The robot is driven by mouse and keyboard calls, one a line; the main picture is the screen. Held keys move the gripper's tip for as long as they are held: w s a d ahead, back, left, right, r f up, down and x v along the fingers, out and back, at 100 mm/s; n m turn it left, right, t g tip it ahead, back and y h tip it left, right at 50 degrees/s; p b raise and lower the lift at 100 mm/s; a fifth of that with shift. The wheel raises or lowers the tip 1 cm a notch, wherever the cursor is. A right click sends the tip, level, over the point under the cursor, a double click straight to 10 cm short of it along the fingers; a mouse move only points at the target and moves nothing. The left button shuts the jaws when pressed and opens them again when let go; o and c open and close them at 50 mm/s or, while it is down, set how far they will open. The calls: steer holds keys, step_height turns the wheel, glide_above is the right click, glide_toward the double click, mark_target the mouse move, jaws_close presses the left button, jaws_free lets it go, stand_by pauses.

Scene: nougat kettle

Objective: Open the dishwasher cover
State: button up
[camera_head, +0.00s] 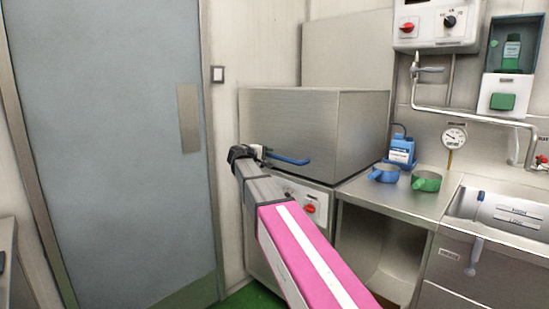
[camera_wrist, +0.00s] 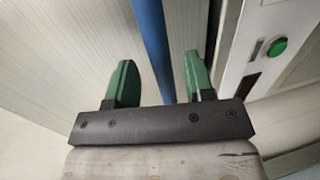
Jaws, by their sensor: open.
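The dishwasher cover (camera_head: 290,120) is a brushed-metal box-shaped hood, down on the machine's base. Its blue bar handle (camera_head: 290,161) sticks out at the lower front. My gripper (camera_head: 262,152) is at the left end of this handle, and the arm hides part of the machine's front. In the wrist view my gripper (camera_wrist: 160,80) has its two green fingers apart. The blue handle (camera_wrist: 151,35) passes through the space between them, nearer the left finger; I cannot tell whether it touches.
A control panel with a red knob (camera_head: 310,209) is below the cover. A grey door (camera_head: 110,130) is on the left.

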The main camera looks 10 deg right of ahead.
steer(key=shift+x, duration=2.35)
jaws_close()
